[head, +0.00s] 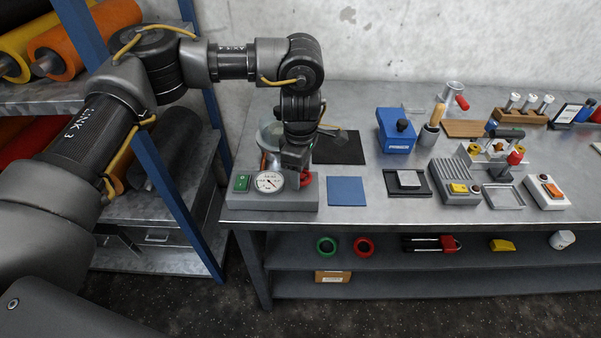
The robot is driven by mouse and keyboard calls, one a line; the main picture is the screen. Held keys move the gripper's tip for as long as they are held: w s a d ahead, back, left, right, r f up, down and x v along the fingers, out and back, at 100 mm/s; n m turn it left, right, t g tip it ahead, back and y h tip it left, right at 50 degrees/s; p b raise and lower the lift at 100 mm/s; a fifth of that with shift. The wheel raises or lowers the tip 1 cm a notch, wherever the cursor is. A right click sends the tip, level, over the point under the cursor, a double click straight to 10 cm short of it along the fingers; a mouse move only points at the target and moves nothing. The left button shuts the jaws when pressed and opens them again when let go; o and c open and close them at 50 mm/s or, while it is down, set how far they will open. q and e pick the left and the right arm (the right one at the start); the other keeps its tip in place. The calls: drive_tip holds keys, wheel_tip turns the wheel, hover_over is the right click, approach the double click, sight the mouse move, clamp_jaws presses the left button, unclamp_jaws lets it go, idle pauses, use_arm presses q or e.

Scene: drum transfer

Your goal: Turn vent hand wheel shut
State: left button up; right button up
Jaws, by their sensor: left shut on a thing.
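A grey box with a round dial gauge (269,182) and a green switch (242,183) stands at the front left of the bench. A red hand wheel (306,178) shows in part at the right end of this box. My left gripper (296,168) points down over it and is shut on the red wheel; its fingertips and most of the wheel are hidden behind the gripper. A glass-like funnel or bowl (270,134) stands just behind the gripper, partly covered by it. My right gripper is not in view.
A blue mat (347,191) and a black mat (340,147) lie right of the gauge box. A blue box (396,131), a black tray (407,183) and a ribbed grey device (456,181) stand farther right. A blue shelf post (165,150) rises at left.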

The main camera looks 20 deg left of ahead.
use_arm(q)
drive_tip(key=shift+m, duration=0.6)
drive_tip(key=o, duration=1)
drive_tip(key=shift+c, duration=0.2)
wheel_tip(320, 180, up, 11)
drive_tip(key=b, duration=0.1)
drive_tip(key=shift+d+f, duration=0.15)
